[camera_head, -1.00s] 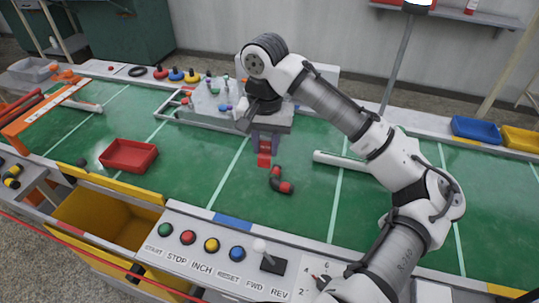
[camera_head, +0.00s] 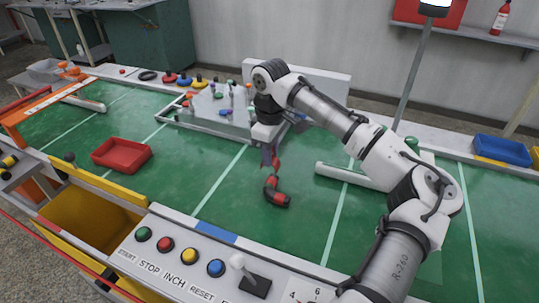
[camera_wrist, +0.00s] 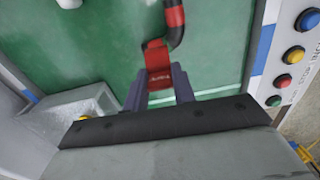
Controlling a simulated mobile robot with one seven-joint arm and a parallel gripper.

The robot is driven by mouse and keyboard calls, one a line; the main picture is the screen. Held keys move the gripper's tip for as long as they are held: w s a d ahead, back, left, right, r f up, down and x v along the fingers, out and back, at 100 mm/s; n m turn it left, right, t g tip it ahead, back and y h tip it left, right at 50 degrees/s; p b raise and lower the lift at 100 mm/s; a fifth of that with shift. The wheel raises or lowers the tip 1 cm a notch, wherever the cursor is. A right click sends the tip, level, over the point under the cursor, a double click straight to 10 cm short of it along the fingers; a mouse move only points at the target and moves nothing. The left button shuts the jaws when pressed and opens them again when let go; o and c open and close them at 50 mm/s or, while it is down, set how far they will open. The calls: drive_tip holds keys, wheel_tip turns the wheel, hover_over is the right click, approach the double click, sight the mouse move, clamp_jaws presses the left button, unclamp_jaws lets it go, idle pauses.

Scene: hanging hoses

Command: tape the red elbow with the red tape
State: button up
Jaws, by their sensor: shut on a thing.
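The red elbow (camera_head: 277,193) is a dark bent pipe piece with red bands, lying on the green table. It also shows at the top of the wrist view (camera_wrist: 175,18). In the head view the red tape (camera_head: 277,163) is just behind the elbow's upper end. In the wrist view its far edge is close beside the elbow's end. I cannot tell whether they touch.
A white tube (camera_head: 335,172) lies right of the elbow. A red tray (camera_head: 122,154) stands at left. A grey tray with small pegs (camera_head: 215,122) is behind my gripper. The button panel (camera_head: 190,255) lines the front edge.

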drive_tip(key=shift+w+f, duration=0.1)
drive_tip(key=shift+w, duration=0.05)
drive_tip(key=shift+p, duration=0.35)
drive_tip(key=shift+f+b, duration=0.6)
drive_tip(key=shift+f, duration=1.2)
drive_tip(key=shift+f+p, duration=0.25)
drive_tip(key=shift+p, duration=0.25)
drive_tip(key=shift+f, duration=0.45)
